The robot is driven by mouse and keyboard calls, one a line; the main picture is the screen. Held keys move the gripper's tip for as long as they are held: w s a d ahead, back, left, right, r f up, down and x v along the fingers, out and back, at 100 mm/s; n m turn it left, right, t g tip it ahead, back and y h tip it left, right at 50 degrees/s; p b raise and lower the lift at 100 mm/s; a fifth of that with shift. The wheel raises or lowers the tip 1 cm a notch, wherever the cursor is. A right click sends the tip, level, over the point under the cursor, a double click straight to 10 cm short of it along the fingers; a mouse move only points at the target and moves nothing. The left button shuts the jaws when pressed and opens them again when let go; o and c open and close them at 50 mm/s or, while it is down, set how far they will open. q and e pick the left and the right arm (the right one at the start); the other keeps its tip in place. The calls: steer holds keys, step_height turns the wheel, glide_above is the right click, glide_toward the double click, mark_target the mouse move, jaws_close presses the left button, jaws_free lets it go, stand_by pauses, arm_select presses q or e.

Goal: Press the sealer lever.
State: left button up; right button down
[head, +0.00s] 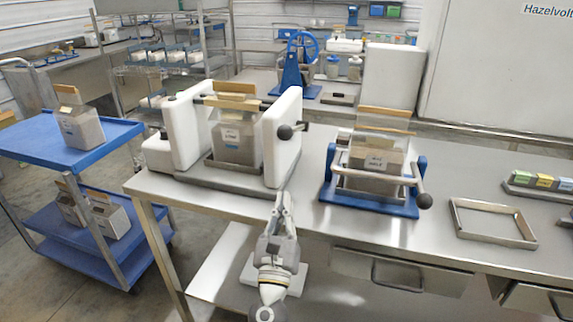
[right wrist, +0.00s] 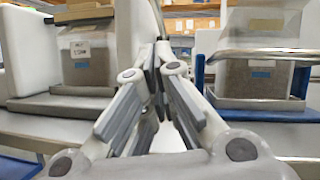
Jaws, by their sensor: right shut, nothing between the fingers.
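The white machine (head: 283,136) has two upright side housings, a dark bar across them and a black-knobbed lever (head: 286,131) at its right front. A clear bag with dark contents (head: 235,140) stands between the housings. Right of it, a blue-framed stand (head: 368,207) has a metal handle bar with a black knob (head: 424,201) and holds another bag (head: 375,163). I cannot tell for sure which is the sealer. My right gripper (head: 283,195) is shut and empty at the bench's front edge, below the white machine's right housing; its fingers also show in the right wrist view (right wrist: 160,52). My left gripper is out of view.
An empty metal frame (head: 493,223) lies on the bench (head: 300,217) at right, near several small coloured blocks (head: 545,182). A blue cart (head: 105,140) with bags stands at left. A blue wheeled press (head: 298,65) is on the back counter. Drawers sit under the bench front.

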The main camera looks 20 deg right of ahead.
steer(key=p, duration=0.3)
glide_toward(295, 129)
step_height(295, 129, down, 3)
steer(key=w, duration=0.2)
steer(key=shift+w+d+r+p, duration=0.15)
steer(key=shift+w+r+p, duration=0.1)
steer(key=shift+r, duration=0.35)
steer(key=shift+w+d+r+p, duration=0.15)
steer(key=shift+w+r+p, duration=0.1)
steer(key=shift+r, duration=0.4)
steer(key=shift+w+d+r+p, duration=0.15)
steer(key=shift+w+r+p, duration=0.1)
steer(key=shift+r, duration=0.35)
